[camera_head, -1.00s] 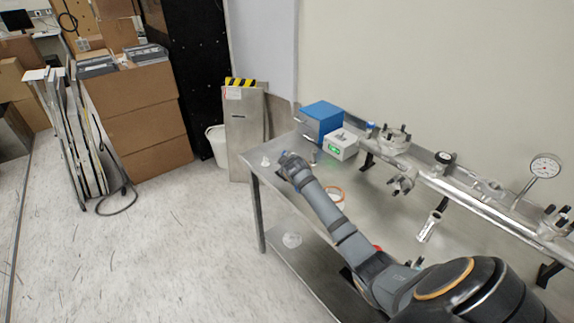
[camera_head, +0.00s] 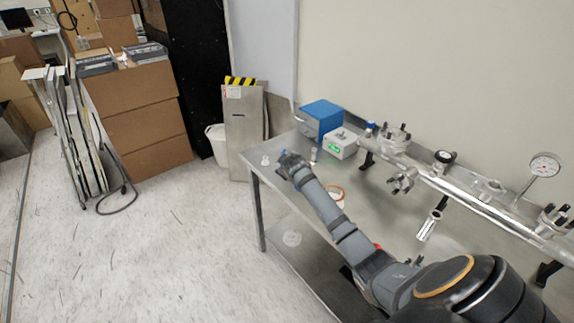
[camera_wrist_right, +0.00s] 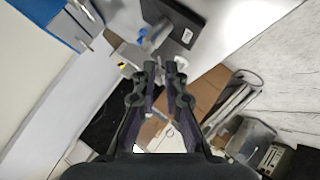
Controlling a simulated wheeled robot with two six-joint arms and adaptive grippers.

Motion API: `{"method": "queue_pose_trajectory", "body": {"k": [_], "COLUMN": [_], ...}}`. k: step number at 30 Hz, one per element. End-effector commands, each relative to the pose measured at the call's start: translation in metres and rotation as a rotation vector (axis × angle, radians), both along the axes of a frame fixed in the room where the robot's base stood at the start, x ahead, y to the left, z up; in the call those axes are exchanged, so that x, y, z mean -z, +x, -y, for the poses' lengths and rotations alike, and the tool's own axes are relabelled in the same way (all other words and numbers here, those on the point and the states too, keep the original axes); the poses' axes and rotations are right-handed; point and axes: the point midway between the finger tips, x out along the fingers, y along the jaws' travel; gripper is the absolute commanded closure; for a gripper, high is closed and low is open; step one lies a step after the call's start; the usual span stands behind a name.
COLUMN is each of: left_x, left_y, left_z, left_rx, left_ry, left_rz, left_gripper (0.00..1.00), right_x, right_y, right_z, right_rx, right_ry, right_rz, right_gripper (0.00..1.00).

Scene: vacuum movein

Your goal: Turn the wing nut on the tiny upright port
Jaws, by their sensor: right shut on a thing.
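A metal manifold pipe (camera_head: 468,200) runs along the back of the bench and carries several upright ports. Among them is a small port with a dark top (camera_head: 443,160), and a small wing-shaped metal clamp (camera_head: 489,187) sits further right. I cannot tell for certain which one bears the wing nut. My right gripper (camera_head: 287,158) is over the bench's left end, well away from these ports. In the right wrist view its fingers (camera_wrist_right: 163,66) are shut on a small piece with blue on it (camera_wrist_right: 181,63), mostly hidden. My left gripper is not in view.
A dial gauge (camera_head: 544,166) stands at right. Floor at left is open.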

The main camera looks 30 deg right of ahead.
Motion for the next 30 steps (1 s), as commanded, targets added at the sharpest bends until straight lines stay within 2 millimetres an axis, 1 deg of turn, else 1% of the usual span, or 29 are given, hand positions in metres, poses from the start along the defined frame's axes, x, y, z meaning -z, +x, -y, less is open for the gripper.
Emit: {"method": "queue_pose_trajectory", "body": {"k": [2,3,7,14,16,19,23,30], "left_x": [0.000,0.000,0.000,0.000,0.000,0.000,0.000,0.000], "left_y": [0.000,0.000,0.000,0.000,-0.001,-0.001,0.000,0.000], "left_z": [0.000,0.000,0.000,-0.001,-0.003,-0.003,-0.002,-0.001], "left_rx": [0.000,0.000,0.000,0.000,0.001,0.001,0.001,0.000], "left_ry": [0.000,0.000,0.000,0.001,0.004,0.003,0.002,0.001], "left_rz": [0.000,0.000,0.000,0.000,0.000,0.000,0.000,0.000], "left_gripper": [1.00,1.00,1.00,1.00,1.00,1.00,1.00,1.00], "right_x": [0.001,0.001,0.001,0.000,0.000,-0.005,-0.019,-0.052], "right_y": [0.000,0.000,0.000,0.000,-0.001,-0.006,-0.025,-0.067], "right_z": [0.000,0.000,0.000,0.000,0.000,-0.003,-0.012,-0.032], "right_rx": [0.001,0.001,0.000,0.000,0.000,0.000,-0.002,-0.002], "right_ry": [0.001,0.001,0.001,0.000,0.000,-0.001,-0.003,-0.001], "right_rz": [-0.002,-0.002,-0.001,0.000,0.000,0.001,0.001,0.001], "right_gripper": [1.00,0.86,0.68,0.68,0.68,0.68,0.68,0.68]}}
